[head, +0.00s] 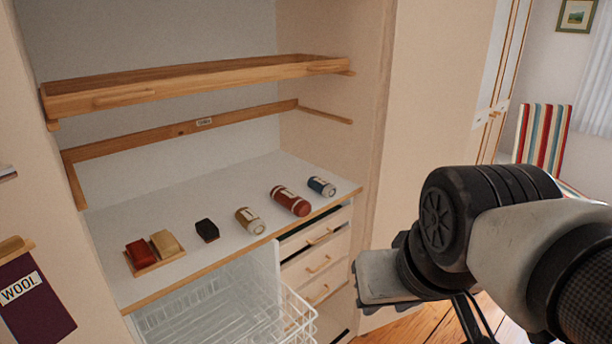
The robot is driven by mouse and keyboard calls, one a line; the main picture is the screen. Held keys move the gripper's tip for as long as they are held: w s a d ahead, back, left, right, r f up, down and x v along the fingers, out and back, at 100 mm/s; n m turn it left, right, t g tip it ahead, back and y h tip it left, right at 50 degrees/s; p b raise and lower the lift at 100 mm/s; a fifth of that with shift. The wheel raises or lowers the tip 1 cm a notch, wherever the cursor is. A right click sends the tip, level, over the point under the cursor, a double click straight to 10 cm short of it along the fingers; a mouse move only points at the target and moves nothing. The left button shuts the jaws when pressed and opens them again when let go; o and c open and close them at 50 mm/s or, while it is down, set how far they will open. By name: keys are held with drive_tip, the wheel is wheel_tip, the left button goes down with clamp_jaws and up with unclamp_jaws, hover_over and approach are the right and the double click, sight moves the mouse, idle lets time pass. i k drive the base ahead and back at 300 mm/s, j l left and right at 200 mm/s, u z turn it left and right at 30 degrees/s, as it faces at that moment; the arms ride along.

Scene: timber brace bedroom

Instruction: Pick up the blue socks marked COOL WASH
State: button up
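A small dark blue roll with a pale band (321,187) lies at the right end of the row on the white shelf (235,195). It looks like the blue socks, but any writing on it is too small to read. My gripper (382,278) hangs at the right, in front of the cabinet and apart from the blue roll. Only its pale grey body shows clearly; I cannot make out its fingers or anything held.
A red roll (290,201) lies just left of the blue one, then a tan roll (250,221), a black block (207,230), and red and tan blocks on a wooden tray (172,261). Wire baskets (215,312) and drawers (318,262) sit below.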

sight(320, 186)
drive_tip(key=i+l+u, duration=0.25)
drive_tip(key=l, duration=0.35)
drive_tip(key=i+l+u, duration=0.1)
drive_tip(key=i+l, duration=0.2)
drive_tip(key=i+l+u, duration=0.15)
drive_tip(key=l, duration=0.2)
drive_tip(key=i+l+u, duration=0.15)
drive_tip(key=i+l, duration=0.15)
drive_tip(key=i+l+u, duration=0.1)
drive_tip(key=i+l, duration=0.2)
drive_tip(key=l, duration=0.15)
drive_tip(key=i+l+u, duration=0.15)
drive_tip(key=i+l, duration=0.15)
drive_tip(key=l, duration=0.15)
